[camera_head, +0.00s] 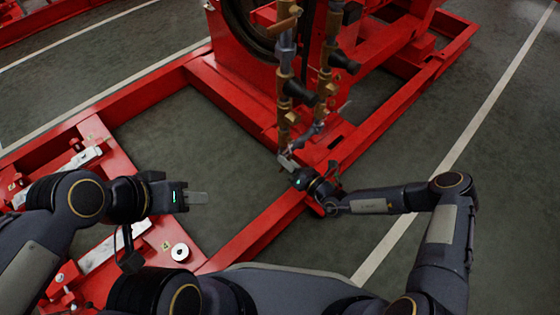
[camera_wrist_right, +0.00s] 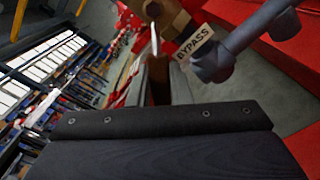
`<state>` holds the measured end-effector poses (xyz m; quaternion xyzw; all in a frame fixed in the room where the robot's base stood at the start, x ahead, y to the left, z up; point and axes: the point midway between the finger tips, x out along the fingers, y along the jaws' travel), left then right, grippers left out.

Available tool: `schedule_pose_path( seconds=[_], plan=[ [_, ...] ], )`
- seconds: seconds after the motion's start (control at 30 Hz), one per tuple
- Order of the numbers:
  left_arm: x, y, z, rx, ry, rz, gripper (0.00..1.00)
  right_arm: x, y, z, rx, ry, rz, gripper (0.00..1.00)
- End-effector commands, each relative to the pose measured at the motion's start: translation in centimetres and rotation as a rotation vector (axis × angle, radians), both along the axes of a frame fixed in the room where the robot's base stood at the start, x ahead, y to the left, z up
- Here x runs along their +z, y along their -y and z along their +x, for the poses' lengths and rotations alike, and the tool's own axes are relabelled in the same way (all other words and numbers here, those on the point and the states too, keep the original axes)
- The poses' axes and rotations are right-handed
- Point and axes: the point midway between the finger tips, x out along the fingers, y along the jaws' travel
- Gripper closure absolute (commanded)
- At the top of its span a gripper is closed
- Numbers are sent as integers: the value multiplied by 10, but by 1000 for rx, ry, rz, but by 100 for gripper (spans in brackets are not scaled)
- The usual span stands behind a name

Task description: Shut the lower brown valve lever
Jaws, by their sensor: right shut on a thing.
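Two upright brass pipe runs with valves (camera_head: 285,95) hang at the red pumpset frame in the head view. My right gripper (camera_head: 287,161) is at the lower end of these pipes. In the right wrist view, its fingers (camera_wrist_right: 158,82) are closed around a narrow brown piece, which looks like the lower brown valve lever (camera_wrist_right: 159,88); the fingers hide most of it. A brass valve body (camera_wrist_right: 165,14) is just beyond the fingertips. My left gripper (camera_head: 197,198) is away to the left, over the floor opening in the frame, seen edge-on, so its opening is unclear.
A "BYPASS" tag (camera_wrist_right: 195,45) and a grey pipe fitting (camera_wrist_right: 212,62) are close to the right of my right fingers. Red frame beams (camera_head: 255,232) run below both arms. Open grey floor (camera_head: 480,235) lies to the right.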

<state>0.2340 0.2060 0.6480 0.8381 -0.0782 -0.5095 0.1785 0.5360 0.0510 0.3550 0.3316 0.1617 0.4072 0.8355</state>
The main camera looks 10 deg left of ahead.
Motion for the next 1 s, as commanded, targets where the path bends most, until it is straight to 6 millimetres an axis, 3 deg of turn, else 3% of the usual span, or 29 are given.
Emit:
schedule_pose_path(
  seconds=[0.4, 1.0],
  plan=[
    [33, 0, 0, 0, 0, 0, 64, 22, -6, -13, 2, -315, 242, 100],
    [50, 0, 0, 0, 0, 0, 64, 41, -9, -17, 3, -593, 459, 100]
  ],
)
